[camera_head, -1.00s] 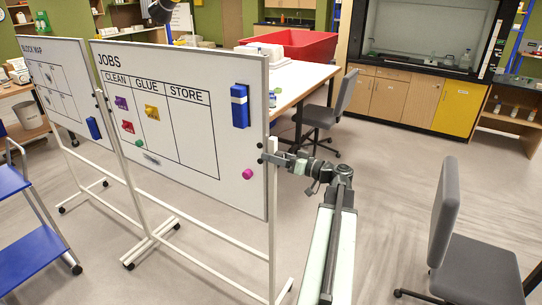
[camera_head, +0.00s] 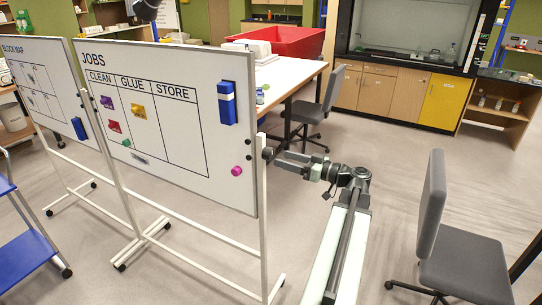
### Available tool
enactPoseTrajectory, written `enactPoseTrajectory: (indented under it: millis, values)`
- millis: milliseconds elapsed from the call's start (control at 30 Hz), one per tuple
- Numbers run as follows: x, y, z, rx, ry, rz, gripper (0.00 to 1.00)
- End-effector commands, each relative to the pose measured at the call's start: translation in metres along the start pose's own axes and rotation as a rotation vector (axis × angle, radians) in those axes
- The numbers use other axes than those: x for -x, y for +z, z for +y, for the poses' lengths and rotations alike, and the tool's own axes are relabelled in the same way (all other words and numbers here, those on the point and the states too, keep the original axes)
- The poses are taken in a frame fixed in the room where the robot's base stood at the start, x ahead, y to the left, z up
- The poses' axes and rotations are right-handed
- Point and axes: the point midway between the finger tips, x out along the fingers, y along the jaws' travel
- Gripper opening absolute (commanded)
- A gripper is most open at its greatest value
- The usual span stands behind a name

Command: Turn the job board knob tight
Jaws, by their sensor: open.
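The job board (camera_head: 185,185) is a white panel headed JOBS on a white stand, left of centre. A small dark round knob (camera_head: 267,153) shows at the right post of its stand, just beyond the board's right edge. My gripper (camera_head: 276,160) is open, reaching in from the right with its tips close to the knob. I cannot tell whether the fingers are around the knob or touching it. The fingertips are small and partly merge with the dark knob.
A blue eraser (camera_head: 227,103) and a pink magnet (camera_head: 237,170) are on the board. A second board (camera_head: 40,90) stands left, beside a blue cart (camera_head: 30,265). A grey chair (camera_head: 455,255) stands right. Floor between the chair and my arm is clear.

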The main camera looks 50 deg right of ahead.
Motion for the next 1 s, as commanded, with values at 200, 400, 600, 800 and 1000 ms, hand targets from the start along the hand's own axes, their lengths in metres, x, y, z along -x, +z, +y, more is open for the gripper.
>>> enactPoseTrajectory:
  millis: [200, 400, 600, 800, 1000]
  values:
    - [-0.037, 0.0, 0.0, -0.001, -0.003, 0.0, 0.63]
    - [-0.067, 0.0, 0.001, -0.002, -0.001, 0.0, 0.63]
    - [-0.075, 0.0, 0.0, -0.002, 0.0, 0.0, 0.63]
    - [-0.075, 0.0, 0.0, -0.003, 0.0, 0.0, 0.5]
    - [-0.075, 0.0, 0.0, -0.003, 0.0, 0.0, 0.01]
